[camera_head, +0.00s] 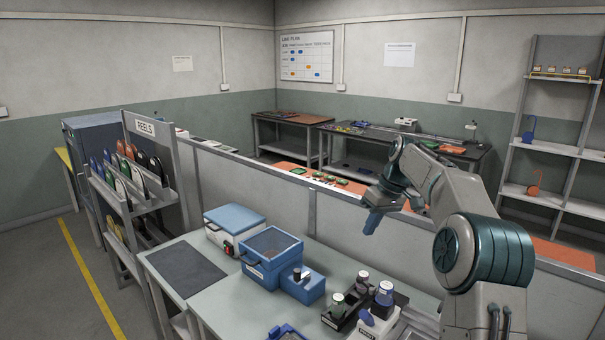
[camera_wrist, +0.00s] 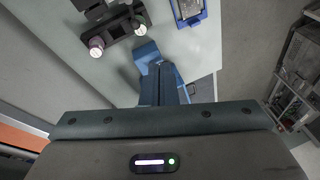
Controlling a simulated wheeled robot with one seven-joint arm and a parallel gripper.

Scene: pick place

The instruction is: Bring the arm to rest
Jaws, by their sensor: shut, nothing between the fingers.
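My arm reaches up and across the right side of the head view. My gripper (camera_head: 371,222) hangs from its end with blue fingers pointing down, above the workbench (camera_head: 215,290) and clear of it. The fingers are shut and empty. In the wrist view my gripper (camera_wrist: 162,78) shows blue fingers close together, with bench surface and a black holder beyond them.
A low partition (camera_head: 250,195) runs behind. A reel rack (camera_head: 130,190) is left. The dark mat (camera_head: 172,268) is clear.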

